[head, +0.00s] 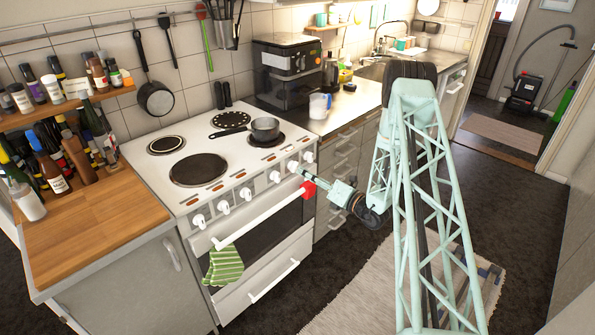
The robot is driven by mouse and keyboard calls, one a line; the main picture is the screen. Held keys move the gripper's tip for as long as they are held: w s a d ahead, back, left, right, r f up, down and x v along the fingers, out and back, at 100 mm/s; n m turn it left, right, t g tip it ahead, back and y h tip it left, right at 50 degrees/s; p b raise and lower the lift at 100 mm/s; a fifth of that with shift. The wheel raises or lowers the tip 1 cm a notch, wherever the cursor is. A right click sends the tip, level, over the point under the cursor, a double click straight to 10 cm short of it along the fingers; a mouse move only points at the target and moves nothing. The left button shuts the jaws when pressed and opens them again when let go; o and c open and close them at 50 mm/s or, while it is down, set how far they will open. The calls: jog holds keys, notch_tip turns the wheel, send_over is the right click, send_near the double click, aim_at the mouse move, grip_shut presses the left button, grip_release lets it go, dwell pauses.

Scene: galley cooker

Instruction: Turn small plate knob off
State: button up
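The white cooker (235,190) has a row of white knobs along its front panel, from the left knob (198,220) to the right end knob (308,157). I cannot tell from markings which knob belongs to the small plate. A small hot plate (166,145) lies bare at the back left. My gripper (303,171) reaches in from the right, its tip close to the knob (292,167) second from the right. I cannot tell whether it touches that knob, nor whether its fingers are open. The knobs' pointer angles are too small to read.
A saucepan (264,129) stands on the right side of the hob. A green striped towel (223,265) hangs at the left.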

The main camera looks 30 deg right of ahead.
aim_at(296, 168)
jog(key=shift+b+x, duration=0.3)
jog(key=shift+x, duration=2.35)
jog(key=shift+c, duration=0.4)
jog(key=c, duration=0.8)
